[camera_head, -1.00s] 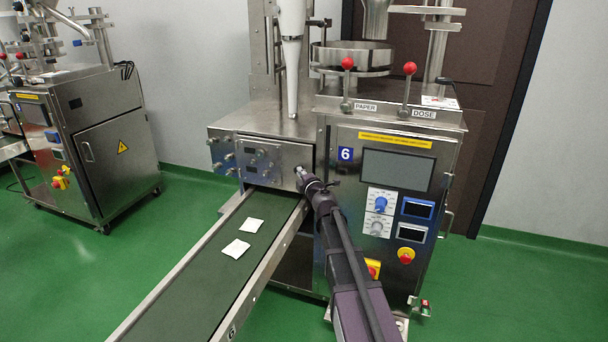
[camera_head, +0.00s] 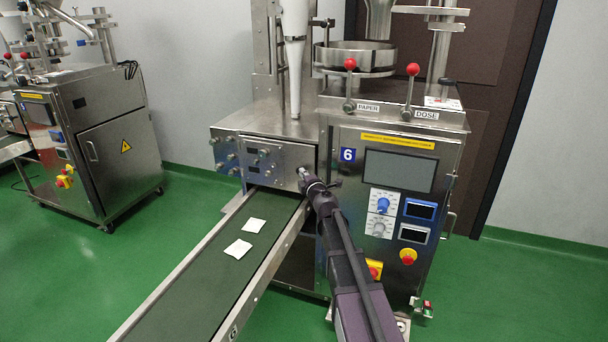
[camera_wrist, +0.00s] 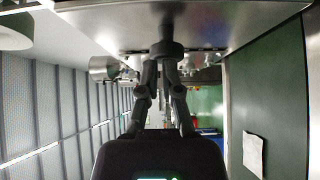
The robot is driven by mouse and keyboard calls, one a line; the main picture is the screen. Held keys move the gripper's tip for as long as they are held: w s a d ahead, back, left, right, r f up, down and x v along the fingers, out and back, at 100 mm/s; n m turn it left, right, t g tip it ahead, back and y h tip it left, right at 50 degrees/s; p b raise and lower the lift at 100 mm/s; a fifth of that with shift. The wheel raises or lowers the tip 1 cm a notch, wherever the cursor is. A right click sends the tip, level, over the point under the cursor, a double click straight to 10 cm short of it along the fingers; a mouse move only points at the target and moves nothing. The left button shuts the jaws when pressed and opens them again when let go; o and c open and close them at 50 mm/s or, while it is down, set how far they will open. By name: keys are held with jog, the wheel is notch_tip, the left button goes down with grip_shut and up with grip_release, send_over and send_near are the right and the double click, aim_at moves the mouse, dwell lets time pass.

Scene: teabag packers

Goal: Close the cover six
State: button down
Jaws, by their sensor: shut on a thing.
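Machine six, marked with a blue "6" label (camera_head: 347,155), stands at the centre of the head view. Its steel cover (camera_head: 286,159) hangs upright across the front above the belt's far end. It looks near flush, but I cannot tell if a gap remains. My gripper (camera_head: 304,174) is at the cover's lower right corner. In the wrist view my gripper (camera_wrist: 169,52) is shut on a dark knob (camera_wrist: 166,32) at the steel cover (camera_wrist: 205,18). My arm hides part of the machine's front right of the cover.
The green conveyor belt (camera_head: 190,290) runs toward the front left with two white teabags (camera_head: 254,225) on it. Red-knobbed levers (camera_head: 413,70) stand on top of the machine. A second machine (camera_head: 115,165) stands at left. Green floor between them is free.

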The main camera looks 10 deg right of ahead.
jog(key=s+d, duration=0.5)
jog(key=d, duration=0.2)
jog(key=shift+s+d+r+y, duration=0.15)
jog(key=shift+s+d+y, duration=0.15)
dwell(0.8)
jog(key=s+f+m+g+h, duration=0.95)
jog(key=s+f+m, duration=0.25)
jog(key=s+m, duration=0.45)
jog(key=s+a+f+m+g+y, duration=0.1)
jog(key=s+a+f+g+y, duration=0.15)
jog(key=s+a, duration=0.2)
jog(key=s+a+f+m+g+y+p, duration=0.1)
jog(key=s+a+g+y, duration=0.1)
jog(key=s+a+g, duration=0.3)
jog(key=s+a+f+m+g+y, duration=0.1)
jog(key=s+a+f+y, duration=0.1)
jog(key=s+a, duration=0.3)
notch_tip(320, 180, up, 26)
jog(key=d+p, duration=0.1)
jog(key=p, duration=2.5)
jog(key=shift+s+d, duration=0.15)
